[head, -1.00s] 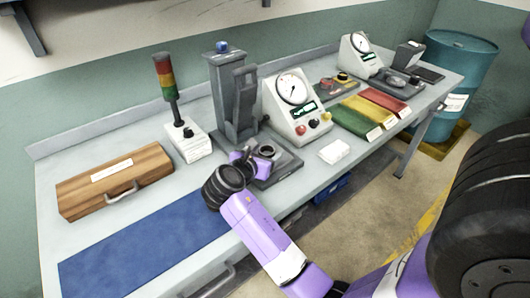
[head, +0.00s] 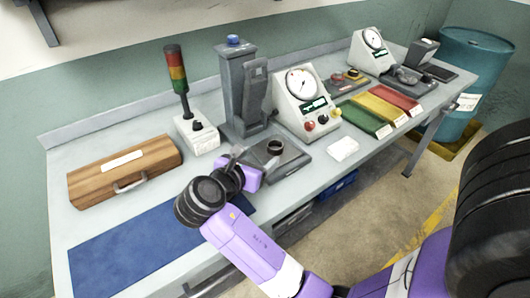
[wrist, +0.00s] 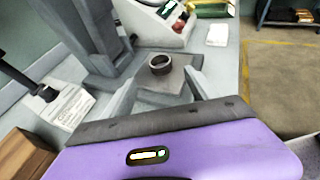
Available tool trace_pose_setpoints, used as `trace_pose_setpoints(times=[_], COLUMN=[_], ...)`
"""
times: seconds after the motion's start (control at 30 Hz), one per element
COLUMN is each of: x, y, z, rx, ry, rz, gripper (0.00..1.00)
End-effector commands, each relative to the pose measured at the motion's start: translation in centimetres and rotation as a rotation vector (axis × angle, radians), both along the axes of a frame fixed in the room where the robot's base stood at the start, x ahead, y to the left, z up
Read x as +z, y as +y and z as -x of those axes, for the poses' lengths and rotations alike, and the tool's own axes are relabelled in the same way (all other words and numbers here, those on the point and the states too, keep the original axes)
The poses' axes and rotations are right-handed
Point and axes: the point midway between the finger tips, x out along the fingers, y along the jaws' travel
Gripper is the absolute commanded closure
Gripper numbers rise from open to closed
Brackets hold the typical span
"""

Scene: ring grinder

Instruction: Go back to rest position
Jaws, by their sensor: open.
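My gripper (head: 236,155) is open and empty, held above the bench between the blue mat and the grey ring grinder. In the wrist view my gripper (wrist: 160,88) has its two fingers spread apart. A dark ring (head: 275,146) sits on the base plate of the ring grinder (head: 243,95). The ring also shows in the wrist view (wrist: 161,64), seen between the fingers and beyond them, apart from both.
A blue barrel (head: 476,75) stands beyond the bench.

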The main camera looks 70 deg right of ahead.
Motion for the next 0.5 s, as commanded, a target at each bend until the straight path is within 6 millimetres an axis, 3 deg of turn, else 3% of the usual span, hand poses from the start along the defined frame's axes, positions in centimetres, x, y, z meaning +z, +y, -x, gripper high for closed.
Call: trace_pose_setpoints(times=[0.13,0.5], x=[0.41,0.47], y=[1.0,1.15], z=[-0.06,-0.05], rx=[0.001,0.0], ry=[0.0,0.0], rz=[0.0,0.0], gripper=[0.32,0.32])
